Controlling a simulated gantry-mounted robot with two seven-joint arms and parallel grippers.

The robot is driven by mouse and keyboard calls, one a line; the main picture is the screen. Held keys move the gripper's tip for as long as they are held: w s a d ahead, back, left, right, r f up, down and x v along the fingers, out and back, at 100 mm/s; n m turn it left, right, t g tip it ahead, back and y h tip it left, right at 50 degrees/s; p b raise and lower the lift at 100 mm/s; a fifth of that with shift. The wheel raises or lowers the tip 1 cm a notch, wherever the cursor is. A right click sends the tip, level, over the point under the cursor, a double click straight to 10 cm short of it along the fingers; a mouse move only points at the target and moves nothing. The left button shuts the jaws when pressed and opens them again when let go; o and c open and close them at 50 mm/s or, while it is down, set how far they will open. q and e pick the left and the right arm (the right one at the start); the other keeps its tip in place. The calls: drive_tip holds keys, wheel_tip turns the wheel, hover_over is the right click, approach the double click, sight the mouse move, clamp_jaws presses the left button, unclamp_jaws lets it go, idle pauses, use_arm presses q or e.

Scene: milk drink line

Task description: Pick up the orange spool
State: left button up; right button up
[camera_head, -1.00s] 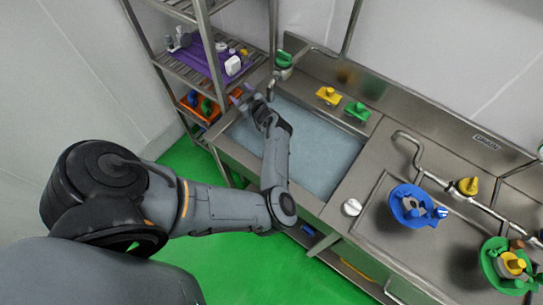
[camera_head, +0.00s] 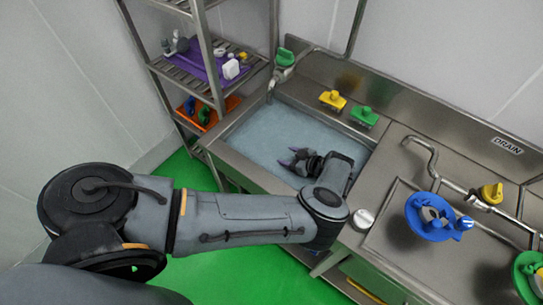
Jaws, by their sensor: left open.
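I cannot pick out an orange spool in the head view. My left gripper (camera_head: 289,157) has purple fingertips. It is open and empty, over the water-filled left sink basin (camera_head: 240,140), and points left. Whether its tips touch the water I cannot tell. My left forearm hides the front right part of the basin. My right gripper is not in view.
A yellow piece (camera_head: 332,99) and a green piece (camera_head: 364,116) sit on the ledge behind the basin. A blue bowl (camera_head: 412,222) holds parts at right, a green bowl (camera_head: 520,272) beyond it. A shelf rack at left bears a purple tray (camera_head: 205,66) and an orange tray (camera_head: 186,116).

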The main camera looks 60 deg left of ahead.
sight(271, 152)
use_arm(q)
drive_tip(key=shift+x, duration=2.9)
clamp_jaws()
